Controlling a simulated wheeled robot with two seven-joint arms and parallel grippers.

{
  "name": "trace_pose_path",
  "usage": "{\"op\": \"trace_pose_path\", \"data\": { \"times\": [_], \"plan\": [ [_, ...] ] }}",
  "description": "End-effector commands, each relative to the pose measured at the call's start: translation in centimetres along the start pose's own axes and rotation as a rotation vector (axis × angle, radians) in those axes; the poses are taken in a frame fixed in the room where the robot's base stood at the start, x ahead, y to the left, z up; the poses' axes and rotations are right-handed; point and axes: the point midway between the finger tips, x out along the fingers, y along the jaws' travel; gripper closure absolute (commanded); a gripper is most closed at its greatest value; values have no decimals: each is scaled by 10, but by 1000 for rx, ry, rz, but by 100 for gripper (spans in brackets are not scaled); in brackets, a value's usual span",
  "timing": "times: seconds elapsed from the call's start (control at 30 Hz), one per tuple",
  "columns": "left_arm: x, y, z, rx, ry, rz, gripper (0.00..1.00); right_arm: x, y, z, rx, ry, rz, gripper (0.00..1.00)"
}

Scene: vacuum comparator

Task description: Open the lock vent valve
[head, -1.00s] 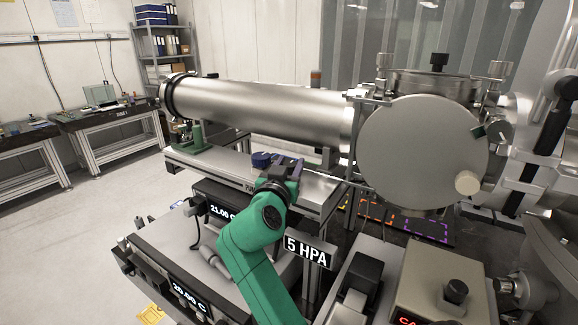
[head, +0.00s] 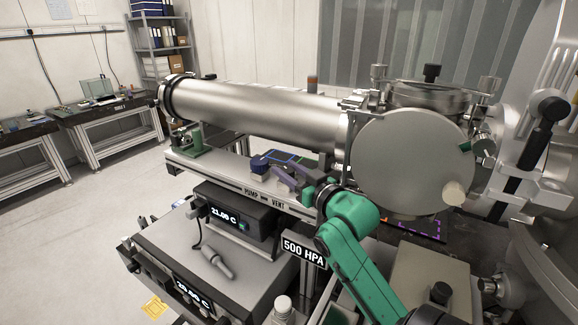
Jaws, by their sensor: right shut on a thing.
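The lock is a long steel tube with a large round door (head: 412,160) at its right end, above a narrow bench. The bench's front edge bears a PUMP and VENT label (head: 262,198). A blue valve handle (head: 262,162) sits above the PUMP side. My right gripper (head: 300,183), on the green arm, is at the VENT side, shut on the vent valve handle, which its fingers largely hide. The handle's exact angle is hard to tell. The pressure display (head: 304,252) below reads 500 HPA. My left gripper is not in view.
A temperature display unit (head: 236,216) stands below the bench. A grey probe-like piece (head: 217,262) lies on the cabinet top. A beige box (head: 432,268) is right of my arm. Open floor lies to the left.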

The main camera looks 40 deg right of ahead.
Motion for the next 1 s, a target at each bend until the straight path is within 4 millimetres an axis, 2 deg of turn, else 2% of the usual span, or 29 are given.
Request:
{"op": "trace_pose_path", "data": {
  "times": [0.4,0.9,0.93,1.0],
  "plan": [
    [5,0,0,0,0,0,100,1,0,0,-1,2,-185,100],
    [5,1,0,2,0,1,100,1,0,0,4,1,-206,100],
    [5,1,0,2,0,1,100,1,0,1,4,1,-206,46],
    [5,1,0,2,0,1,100,1,0,1,4,1,-205,24]
  ]
}}
